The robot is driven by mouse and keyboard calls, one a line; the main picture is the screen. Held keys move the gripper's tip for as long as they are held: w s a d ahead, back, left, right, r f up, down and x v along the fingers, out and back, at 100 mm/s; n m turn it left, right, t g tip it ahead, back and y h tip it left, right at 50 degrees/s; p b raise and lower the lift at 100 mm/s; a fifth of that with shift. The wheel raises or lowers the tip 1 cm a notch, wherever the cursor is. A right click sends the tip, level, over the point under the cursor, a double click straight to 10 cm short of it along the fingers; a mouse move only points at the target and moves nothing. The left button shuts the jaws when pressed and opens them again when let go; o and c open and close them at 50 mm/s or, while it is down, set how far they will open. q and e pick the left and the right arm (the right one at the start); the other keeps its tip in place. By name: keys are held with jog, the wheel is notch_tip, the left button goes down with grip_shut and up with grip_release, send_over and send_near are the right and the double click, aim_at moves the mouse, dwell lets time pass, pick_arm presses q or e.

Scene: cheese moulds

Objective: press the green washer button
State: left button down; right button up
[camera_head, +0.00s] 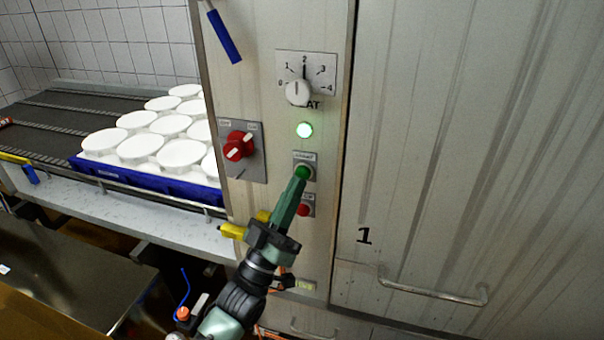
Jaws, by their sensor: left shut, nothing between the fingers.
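The green washer button (303,172) sits on a small labelled plate on the upright control panel, below a lit green-white lamp (305,130). My left gripper (301,174) comes up from below, shut and empty. Its fingertips overlap the lower edge of the green button in the camera_head view; I cannot tell whether they touch it or press it in. My right gripper is not in view.
A numbered dial (298,92) is above the lamp, and a red rotary switch (238,146) is to the left. A blue crate (150,185) of white moulds stands on the conveyor. A metal door with a handle (430,291) fills the right.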

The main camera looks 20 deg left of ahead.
pick_arm(q)
jog(key=s+p, duration=0.1)
jog(key=s, duration=0.4)
jog(key=shift+a, duration=0.1)
dwell(0.6)
